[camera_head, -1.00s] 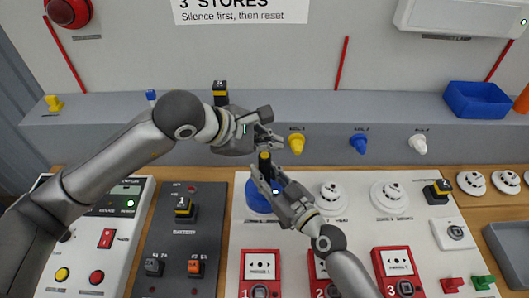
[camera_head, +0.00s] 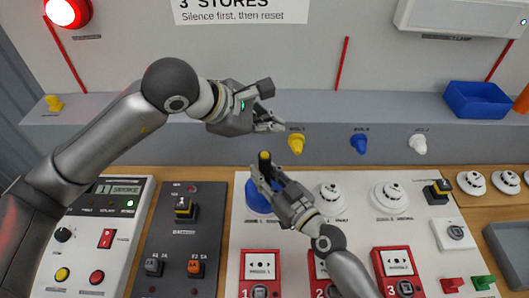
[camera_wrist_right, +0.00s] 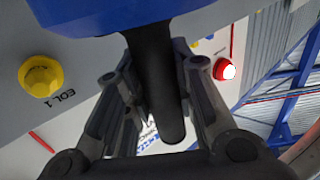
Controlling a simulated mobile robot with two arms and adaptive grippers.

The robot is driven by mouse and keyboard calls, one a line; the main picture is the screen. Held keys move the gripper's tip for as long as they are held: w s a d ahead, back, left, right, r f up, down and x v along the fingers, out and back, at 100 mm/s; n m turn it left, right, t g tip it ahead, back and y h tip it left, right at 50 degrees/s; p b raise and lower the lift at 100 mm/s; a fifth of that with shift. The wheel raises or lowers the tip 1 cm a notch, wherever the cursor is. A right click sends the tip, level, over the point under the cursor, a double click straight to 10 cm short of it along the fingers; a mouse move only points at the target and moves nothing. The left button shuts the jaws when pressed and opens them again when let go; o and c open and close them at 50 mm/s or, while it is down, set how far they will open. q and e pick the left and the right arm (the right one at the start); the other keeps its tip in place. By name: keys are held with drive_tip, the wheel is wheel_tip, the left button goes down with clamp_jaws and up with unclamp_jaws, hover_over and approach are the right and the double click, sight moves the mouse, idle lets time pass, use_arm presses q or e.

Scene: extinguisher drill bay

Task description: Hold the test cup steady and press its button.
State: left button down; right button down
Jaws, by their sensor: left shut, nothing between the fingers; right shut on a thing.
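The test cup is blue (camera_head: 257,197), with a black handle topped by a yellow button (camera_head: 265,156). It stands over a spot on the white board, left of the white detector heads. My right gripper (camera_head: 266,178) is shut on the black handle. In the right wrist view the handle (camera_wrist_right: 155,85) runs between the fingers, below the blue cup body (camera_wrist_right: 100,17). My left gripper (camera_head: 274,122) is shut and empty, above the button and apart from it.
The red beacon (camera_head: 68,12) on the wall is lit. The alarm panel (camera_head: 118,190) at left shows "1" and a word like smoke. A yellow EOL plug (camera_head: 296,143) is close to my left gripper.

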idle(0.3)
drive_tip(key=c, duration=1.1)
unclamp_jaws()
drive_tip(key=shift+c, duration=0.2)
drive_tip(key=shift+s+d, duration=0.1)
